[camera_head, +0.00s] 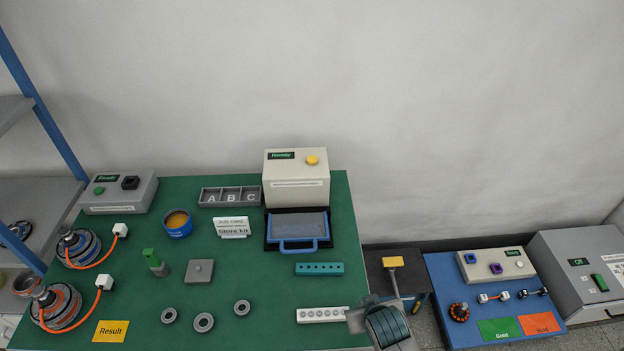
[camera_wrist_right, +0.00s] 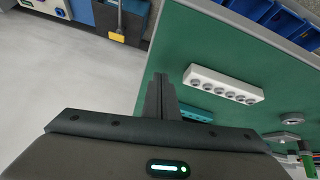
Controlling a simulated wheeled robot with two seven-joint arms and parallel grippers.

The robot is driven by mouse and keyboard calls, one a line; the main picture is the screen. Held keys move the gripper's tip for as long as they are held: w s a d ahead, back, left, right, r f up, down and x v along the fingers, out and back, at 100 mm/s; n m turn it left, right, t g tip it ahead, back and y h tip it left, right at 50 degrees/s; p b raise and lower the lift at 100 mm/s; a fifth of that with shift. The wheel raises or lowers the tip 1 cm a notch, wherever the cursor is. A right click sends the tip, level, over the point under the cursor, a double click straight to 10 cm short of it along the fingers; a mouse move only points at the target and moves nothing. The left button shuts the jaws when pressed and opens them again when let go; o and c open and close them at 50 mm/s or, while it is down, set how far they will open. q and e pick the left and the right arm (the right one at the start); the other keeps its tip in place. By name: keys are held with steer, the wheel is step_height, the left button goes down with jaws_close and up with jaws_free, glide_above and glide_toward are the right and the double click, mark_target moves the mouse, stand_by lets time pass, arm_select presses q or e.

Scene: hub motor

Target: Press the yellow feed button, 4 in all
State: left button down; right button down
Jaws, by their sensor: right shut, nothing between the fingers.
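The yellow feed button (camera_head: 312,160) sits on top of a beige box (camera_head: 298,186) at the back right of the green table. The box has a small dark display with green text that seems to read "Ready". A blue-handled tray (camera_head: 297,228) stands at the front of the box. My right gripper (camera_head: 360,318) is at the table's front right edge, beside the white strip with holes and well away from the button. In the right wrist view its fingers (camera_wrist_right: 160,92) are together and empty. My left gripper is not in view.
A white strip (camera_head: 322,314) and a teal strip (camera_head: 319,269) lie between my right gripper and the box. A sign (camera_head: 232,227) and an A-B-C tray (camera_head: 230,196) stand left of the box. A lower blue table (camera_head: 440,272) is on the right.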

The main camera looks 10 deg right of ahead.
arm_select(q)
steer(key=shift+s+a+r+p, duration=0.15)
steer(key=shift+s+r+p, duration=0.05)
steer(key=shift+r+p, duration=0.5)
arm_select(e)
steer(key=w+a+r+t, duration=0.1)
steer(key=w+r, duration=0.5)
steer(key=w, duration=0.6)
steer(key=w+a+r+m+t+h, duration=0.1)
steer(key=w+a+r+t, duration=0.1)
steer(key=w+r+t, duration=0.2)
steer(key=w+a+r+m+t, duration=0.1)
steer(key=w+r, duration=0.9)
steer(key=w, duration=1)
steer(key=shift+a+r+t+h, duration=0.15)
steer(key=shift+a+t+h, duration=0.15)
steer(key=shift+a+t, duration=0.55)
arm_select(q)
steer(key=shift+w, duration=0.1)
arm_select(e)
steer(key=shift+w+d+t, duration=0.15)
steer(key=shift+d+t, duration=0.1)
